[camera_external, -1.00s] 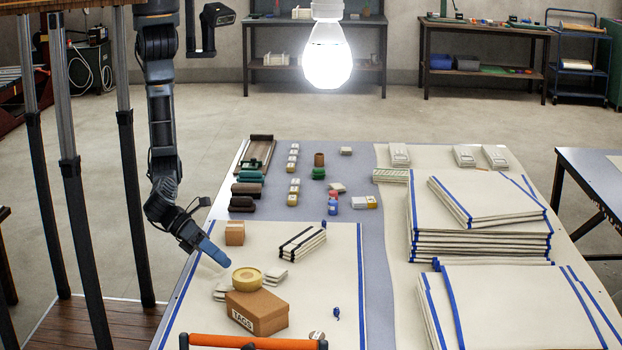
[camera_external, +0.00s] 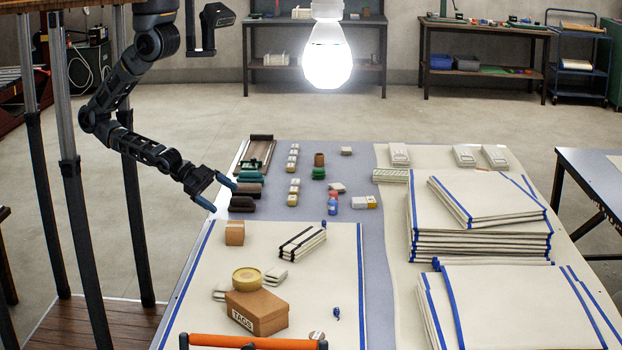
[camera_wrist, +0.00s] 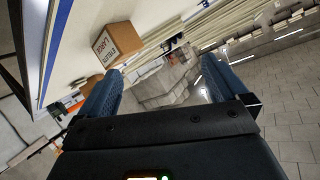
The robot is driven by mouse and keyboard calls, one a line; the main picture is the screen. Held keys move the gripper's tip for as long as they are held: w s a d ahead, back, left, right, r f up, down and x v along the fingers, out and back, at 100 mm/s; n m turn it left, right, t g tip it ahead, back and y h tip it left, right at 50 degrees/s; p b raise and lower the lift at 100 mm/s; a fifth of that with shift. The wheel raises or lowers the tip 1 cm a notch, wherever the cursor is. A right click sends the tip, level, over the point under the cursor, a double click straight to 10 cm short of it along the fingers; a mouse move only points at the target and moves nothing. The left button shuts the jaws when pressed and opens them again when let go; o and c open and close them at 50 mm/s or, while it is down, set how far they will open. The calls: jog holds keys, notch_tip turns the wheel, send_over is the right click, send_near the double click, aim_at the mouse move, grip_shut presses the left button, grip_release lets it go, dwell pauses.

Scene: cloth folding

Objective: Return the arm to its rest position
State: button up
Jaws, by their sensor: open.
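My gripper (camera_external: 222,197) is at the left edge of the worktable (camera_external: 375,225) in the external view, beside the dark rolls. Its two blue fingers are apart and nothing is between them. It looks raised above the table, but the exact height is unclear. My arm (camera_external: 130,140) is bent, with its elbow out to the left and the forearm sloping down to the right. In the wrist view my gripper (camera_wrist: 163,80) also shows open fingers, with a tilted scene beyond them.
Near the gripper are dark brown rolls (camera_external: 242,203) and a small brown box (camera_external: 235,233). A TAGS box (camera_external: 257,312) with a yellow tape roll (camera_external: 247,280) stands nearer the front. Folded cloth stacks (camera_external: 480,245) fill the right.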

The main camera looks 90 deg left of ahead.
jog(key=s+a+r+n+t+y+b, duration=0.1)
jog(key=s+a+r+n+y, duration=0.1)
jog(key=s+a+r+n, duration=0.2)
jog(key=s+a+r+n+t+y+b, duration=0.1)
jog(key=s+a+r+n+y, duration=0.2)
jog(key=a, duration=0.5)
jog(key=shift+s+r+n, duration=0.65)
jog(key=shift+s+n, duration=0.15)
jog(key=shift+n, duration=0.1)
jog(key=shift+w+f+t, duration=0.1)
jog(key=shift+t, duration=0.2)
